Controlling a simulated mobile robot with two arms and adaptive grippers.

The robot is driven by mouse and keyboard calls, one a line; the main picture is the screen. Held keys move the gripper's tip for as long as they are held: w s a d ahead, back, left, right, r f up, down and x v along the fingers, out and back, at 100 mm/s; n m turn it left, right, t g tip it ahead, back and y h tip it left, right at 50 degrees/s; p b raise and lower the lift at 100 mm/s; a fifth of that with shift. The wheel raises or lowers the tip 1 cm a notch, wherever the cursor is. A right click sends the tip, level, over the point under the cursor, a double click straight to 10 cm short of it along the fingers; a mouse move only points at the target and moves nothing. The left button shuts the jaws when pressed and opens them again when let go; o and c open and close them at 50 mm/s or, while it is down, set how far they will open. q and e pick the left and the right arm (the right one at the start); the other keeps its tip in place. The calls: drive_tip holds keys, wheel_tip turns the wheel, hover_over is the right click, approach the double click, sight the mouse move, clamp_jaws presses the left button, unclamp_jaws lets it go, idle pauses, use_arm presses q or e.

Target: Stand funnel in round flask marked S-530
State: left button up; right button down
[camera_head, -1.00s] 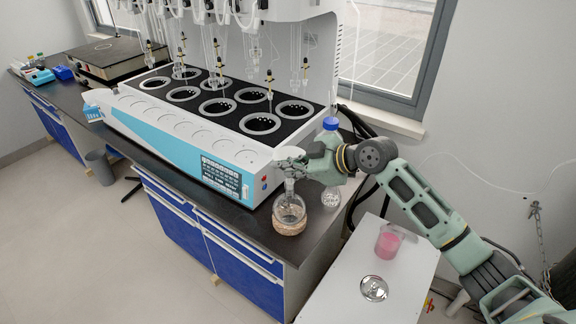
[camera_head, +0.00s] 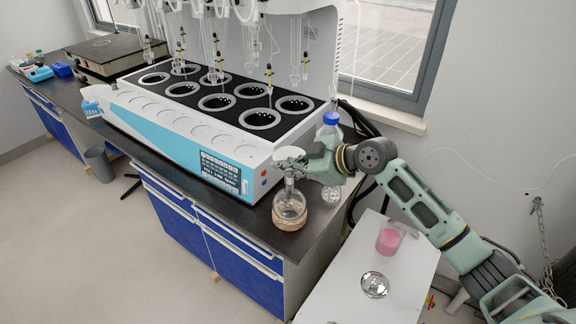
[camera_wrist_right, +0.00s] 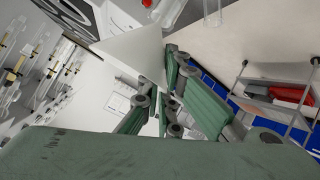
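A round glass flask (camera_head: 290,212) stands in a tan ring on the dark bench, near the front right corner. Its marking is not legible. A pale funnel (camera_head: 290,154) is above the flask's neck, cone upward; it also shows as a white cone in the right wrist view (camera_wrist_right: 132,52). My right gripper (camera_head: 303,166) is shut on the funnel from the right. The funnel's lower end is at the flask's neck; I cannot tell how deep its stem sits. My left gripper is not in view.
A blue-capped bottle (camera_head: 331,122) stands just behind my right gripper. The white-and-blue distiller (camera_head: 190,140) fills the bench to the left. A white side table (camera_head: 345,290) holds a beaker of pink liquid (camera_head: 388,240) and a round glass item (camera_head: 374,285).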

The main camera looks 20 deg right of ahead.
drive_tip(key=shift+f+b, duration=0.45)
drive_tip(key=shift+f, duration=0.25)
drive_tip(key=c, duration=1.9)
unclamp_jaws()
drive_tip(key=shift+o, duration=0.2)
drive_tip(key=v, duration=1.2)
